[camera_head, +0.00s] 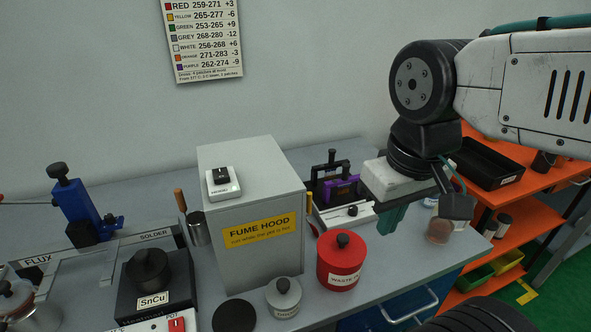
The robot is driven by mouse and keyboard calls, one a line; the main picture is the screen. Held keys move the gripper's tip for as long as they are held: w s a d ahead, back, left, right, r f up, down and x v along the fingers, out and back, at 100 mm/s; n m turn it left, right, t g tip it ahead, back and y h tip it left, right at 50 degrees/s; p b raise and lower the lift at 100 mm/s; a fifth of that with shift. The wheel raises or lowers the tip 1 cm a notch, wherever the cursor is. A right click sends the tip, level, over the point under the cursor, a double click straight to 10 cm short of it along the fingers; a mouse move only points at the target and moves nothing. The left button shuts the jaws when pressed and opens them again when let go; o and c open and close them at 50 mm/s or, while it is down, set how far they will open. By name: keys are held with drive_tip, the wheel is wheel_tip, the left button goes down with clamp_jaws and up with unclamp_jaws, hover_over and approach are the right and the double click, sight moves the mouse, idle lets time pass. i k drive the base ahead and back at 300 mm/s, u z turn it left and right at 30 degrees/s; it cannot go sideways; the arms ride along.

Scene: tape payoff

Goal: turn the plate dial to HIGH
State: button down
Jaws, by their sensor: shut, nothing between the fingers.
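The grey fume hood (245,265) with a switch (222,182) on top stands left of the unit. A red waste tin (341,266) stands in front. A solder pot (150,275) is at left. An orange shelf (520,215) is at right.

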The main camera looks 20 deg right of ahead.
sight(353, 209)
drive_tip(key=k, duration=1)
drive_tip(key=z, duration=0.95)
drive_tip(key=i, duration=0.8)
drive_tip(key=u, duration=0.9)
